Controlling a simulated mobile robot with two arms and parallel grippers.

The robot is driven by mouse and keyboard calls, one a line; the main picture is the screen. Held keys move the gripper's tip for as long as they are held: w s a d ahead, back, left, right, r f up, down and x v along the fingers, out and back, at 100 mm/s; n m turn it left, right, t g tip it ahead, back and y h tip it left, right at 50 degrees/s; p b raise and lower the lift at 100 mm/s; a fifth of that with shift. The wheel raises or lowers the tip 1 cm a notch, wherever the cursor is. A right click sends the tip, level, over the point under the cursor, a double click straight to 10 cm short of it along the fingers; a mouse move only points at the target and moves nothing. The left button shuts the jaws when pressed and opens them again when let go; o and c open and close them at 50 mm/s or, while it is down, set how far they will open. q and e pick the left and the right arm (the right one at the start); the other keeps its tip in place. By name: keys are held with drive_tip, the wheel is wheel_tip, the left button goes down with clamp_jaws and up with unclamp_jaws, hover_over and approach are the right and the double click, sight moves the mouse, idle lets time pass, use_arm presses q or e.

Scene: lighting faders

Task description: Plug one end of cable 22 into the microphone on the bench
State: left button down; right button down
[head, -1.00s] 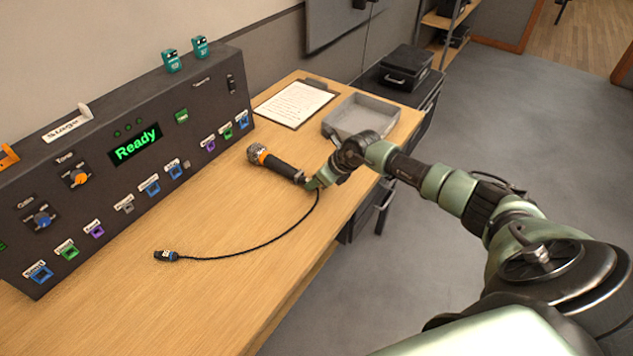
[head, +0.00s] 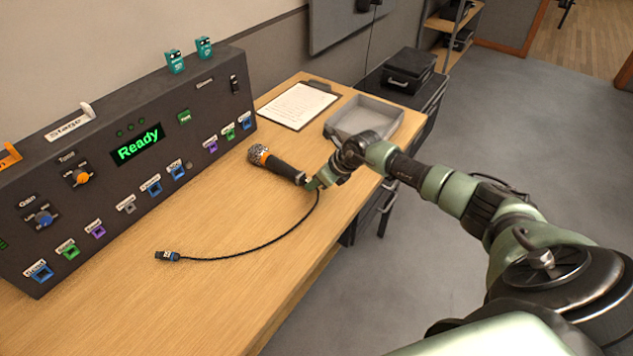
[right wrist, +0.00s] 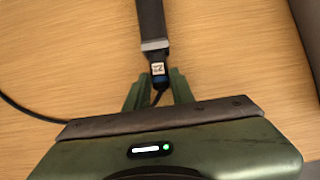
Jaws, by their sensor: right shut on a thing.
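The microphone (head: 275,163), black with an orange band and a silver mesh head, lies on the wooden bench. Its tail end points at my right gripper (head: 313,184). In the right wrist view my right gripper (right wrist: 158,88) is shut on one plug (right wrist: 158,70) of a black cable. The plug is lined up with the microphone's tail (right wrist: 152,30) and meets it; how deep it sits I cannot tell. The plug's small white label is hard to read. The cable (head: 270,243) curves left to its other plug (head: 167,256), which lies free on the bench. My left gripper is out of view.
A dark console (head: 110,180) with a green "Ready" display and several coloured ports stands along the back left of the bench. A clipboard (head: 297,105) and a grey tray (head: 392,128) lie at the far end. The bench front (head: 230,300) is clear.

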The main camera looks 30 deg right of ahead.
idle(0.4)
drive_tip(key=c, duration=1.1)
unclamp_jaws()
